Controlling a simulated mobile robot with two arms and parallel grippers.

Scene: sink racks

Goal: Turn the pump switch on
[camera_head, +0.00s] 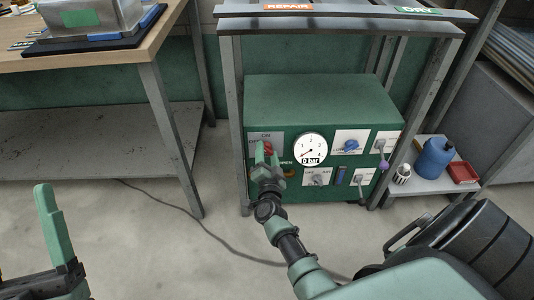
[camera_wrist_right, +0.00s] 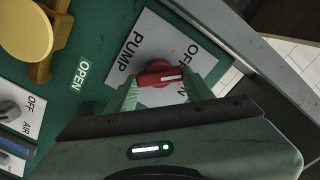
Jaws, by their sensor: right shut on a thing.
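The pump switch is a red knob (camera_wrist_right: 160,75) with a white mark, on a plate (camera_wrist_right: 138,28) lettered PUMP and OFF. In the wrist view the white mark lies toward the right of the picture. My right gripper (camera_wrist_right: 165,90) is shut on the knob, one finger on each side. In the head view my right gripper (camera_head: 267,158) reaches the left part of the green pump unit (camera_head: 315,95), and the red knob (camera_head: 268,147) shows between its fingers. My left gripper (camera_head: 48,235) is at the lower left, apart from everything, with one finger clearly visible.
The unit's round gauge (camera_head: 310,149) reads 0 bar. A blue knob (camera_head: 350,145) and other switches sit to its right. A yellow disc (camera_wrist_right: 25,35) is near the knob. A workbench (camera_head: 150,50) stands left; a low shelf (camera_head: 425,183) with a blue jug stands right.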

